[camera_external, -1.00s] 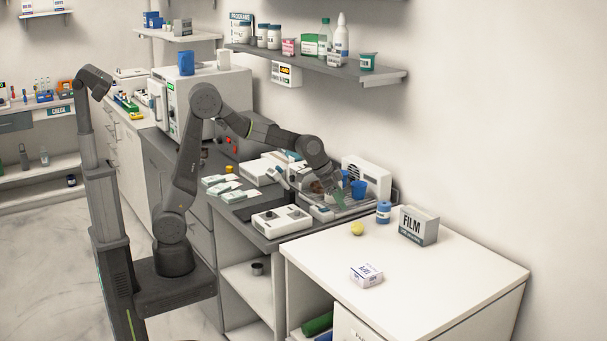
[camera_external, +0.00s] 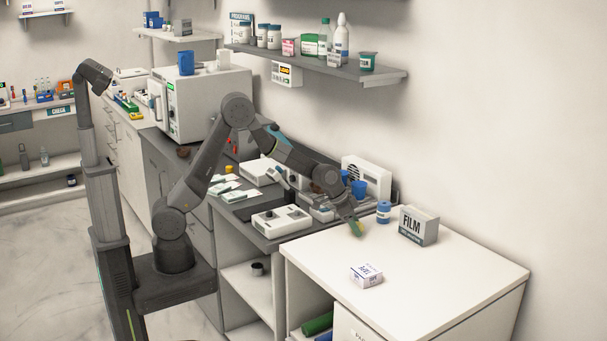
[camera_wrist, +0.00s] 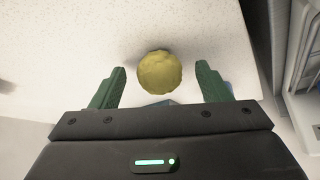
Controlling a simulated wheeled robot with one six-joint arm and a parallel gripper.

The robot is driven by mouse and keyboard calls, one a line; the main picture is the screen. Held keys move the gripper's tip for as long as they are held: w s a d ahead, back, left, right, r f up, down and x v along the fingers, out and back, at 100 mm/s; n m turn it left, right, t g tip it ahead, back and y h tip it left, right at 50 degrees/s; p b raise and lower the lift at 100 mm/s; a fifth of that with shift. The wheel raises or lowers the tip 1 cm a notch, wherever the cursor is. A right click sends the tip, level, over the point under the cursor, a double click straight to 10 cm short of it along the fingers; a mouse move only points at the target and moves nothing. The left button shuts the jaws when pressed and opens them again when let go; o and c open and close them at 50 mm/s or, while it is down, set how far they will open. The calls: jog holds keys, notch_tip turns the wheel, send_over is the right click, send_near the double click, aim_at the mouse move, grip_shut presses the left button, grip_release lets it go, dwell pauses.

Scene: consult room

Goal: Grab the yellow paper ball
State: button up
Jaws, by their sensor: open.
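The yellow paper ball (camera_wrist: 160,72) lies on the white countertop (camera_external: 430,275). In the wrist view it sits just beyond and between the tips of the two green fingers. My gripper (camera_wrist: 160,80) is open, with a gap on each side of the ball. In the external view my gripper (camera_external: 357,229) is low at the back left edge of the white counter, and its fingers mostly hide the ball. I cannot tell from there whether a finger touches it.
A blue jar (camera_external: 383,213) stands close to the right of my gripper, with a grey FILM box (camera_external: 418,226) beyond it. A small white box (camera_external: 366,275) lies nearer the front. A white device (camera_external: 281,221) stands on the grey counter to the left. The counter's front right is clear.

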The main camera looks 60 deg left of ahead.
jog(key=shift+f, duration=0.1)
jog(key=c, duration=1.1)
